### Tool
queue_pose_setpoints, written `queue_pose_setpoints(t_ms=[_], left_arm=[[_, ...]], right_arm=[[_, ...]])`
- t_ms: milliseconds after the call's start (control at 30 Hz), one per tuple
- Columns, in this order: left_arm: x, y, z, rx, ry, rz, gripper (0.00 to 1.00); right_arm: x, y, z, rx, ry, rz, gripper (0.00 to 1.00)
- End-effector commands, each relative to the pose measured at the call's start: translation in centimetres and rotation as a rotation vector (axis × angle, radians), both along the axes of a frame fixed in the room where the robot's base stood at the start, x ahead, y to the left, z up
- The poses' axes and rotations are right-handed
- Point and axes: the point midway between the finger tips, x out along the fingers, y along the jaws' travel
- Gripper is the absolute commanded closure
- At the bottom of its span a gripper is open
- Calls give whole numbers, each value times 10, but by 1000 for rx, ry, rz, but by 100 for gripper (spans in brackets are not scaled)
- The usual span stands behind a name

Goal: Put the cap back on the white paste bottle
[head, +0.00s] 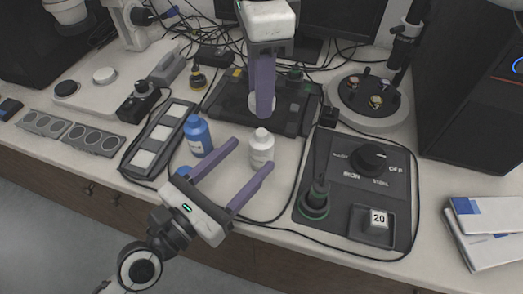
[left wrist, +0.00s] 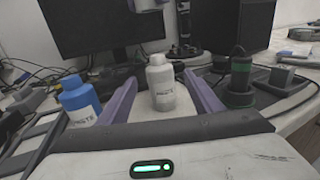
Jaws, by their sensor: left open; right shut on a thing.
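The white paste bottle (head: 261,150) stands upright on the bench. It also shows in the left wrist view (left wrist: 161,88), between my left gripper's purple fingers. My left gripper (head: 253,154) is open, with a fingertip on either side of the bottle; whether they touch it I cannot tell. My right gripper (head: 263,112) points down behind the bottle in the head view, fingers closed together. A pale round edge, which looks like the white cap (head: 252,104), shows at its fingertips; the fingers hide most of it.
A blue bottle (head: 198,137) stands just left of the white one. A black control box (head: 340,190) with a dial lies to the right. A dark tray (head: 158,140) lies left, a round stand (head: 345,108) back right. The front bench edge is close.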

Motion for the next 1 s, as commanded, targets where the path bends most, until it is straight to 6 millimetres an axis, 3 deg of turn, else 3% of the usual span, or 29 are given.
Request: queue_pose_setpoints(t_ms=[300, 500, 933, 1000], left_arm=[[49, -39, 2, -3, -1, 0, 40], [68, -54, 1, -1, -1, 0, 40], [74, -59, 0, 1, 1, -1, 40], [74, -59, 0, 1, 1, -1, 49]], right_arm=[[0, 0, 0, 0, 0, 0, 88], [0, 0, 0, 0, 0, 0, 88], [0, 0, 0, 0, 0, 0, 88], [0, 0, 0, 0, 0, 0, 88]])
